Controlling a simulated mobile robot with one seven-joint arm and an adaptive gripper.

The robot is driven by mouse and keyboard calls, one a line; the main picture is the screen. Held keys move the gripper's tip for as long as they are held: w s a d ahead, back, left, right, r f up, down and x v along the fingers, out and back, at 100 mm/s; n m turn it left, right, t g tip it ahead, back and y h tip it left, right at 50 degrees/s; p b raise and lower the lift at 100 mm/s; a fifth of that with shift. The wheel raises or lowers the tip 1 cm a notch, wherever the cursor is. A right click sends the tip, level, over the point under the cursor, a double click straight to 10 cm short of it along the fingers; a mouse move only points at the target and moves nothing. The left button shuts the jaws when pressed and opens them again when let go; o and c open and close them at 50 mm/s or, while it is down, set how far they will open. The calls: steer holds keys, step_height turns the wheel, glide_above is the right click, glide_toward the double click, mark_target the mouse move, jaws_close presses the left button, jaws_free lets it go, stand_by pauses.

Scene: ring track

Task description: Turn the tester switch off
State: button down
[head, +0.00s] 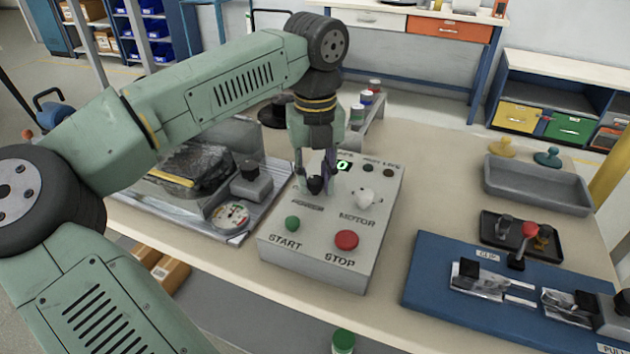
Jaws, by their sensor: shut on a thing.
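The tester is a grey sloped control box (315,262) in the middle of the bench. My gripper (316,180) points down over its upper left part, its fingers shut on a small black switch knob (315,187). The fingers partly hide the knob, and its setting cannot be told. A small dark label lies just below it, too small to read surely. A white knob (365,197) sits to its right above the MOTOR label. A green START button (292,223) and a red STOP button (346,240) are nearer the front.
A metal tray with a gauge (232,215) stands left of the tester. A blue board (430,277) with clamps, a black tray (490,236) and a grey bin (535,188) are on the right. Small jars (366,98) stand behind. Bare bench lies between tester and board.

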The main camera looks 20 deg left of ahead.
mark_target(315, 180)
steer(key=m+b, duration=0.1)
steer(key=m, duration=1.1)
steer(key=shift+m+b, duration=0.3)
stand_by(0.4)
steer(key=c, duration=1.3)
jaws_free()
step_height(315, 180, up, 12)
